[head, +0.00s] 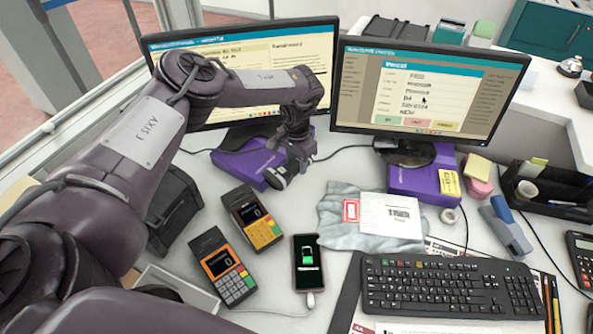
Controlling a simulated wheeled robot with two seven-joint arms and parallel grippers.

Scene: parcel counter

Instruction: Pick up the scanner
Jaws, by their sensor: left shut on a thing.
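My left gripper (291,160) reaches in from the left and is shut in front of the left monitor. It holds a dark, grey-ended thing that looks like the scanner (274,178), mostly hidden by the fingers. The scanner is in front of the purple box (232,168) under that monitor; I cannot tell whether it touches the box or the counter. My right gripper is not in view.
A yellow card terminal (252,217), an orange one (224,268) and a phone (307,262) lie below the gripper. A grey parcel bag (343,232), keyboard (450,287) and blue-grey device (506,228) are to the right. Two monitors stand behind.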

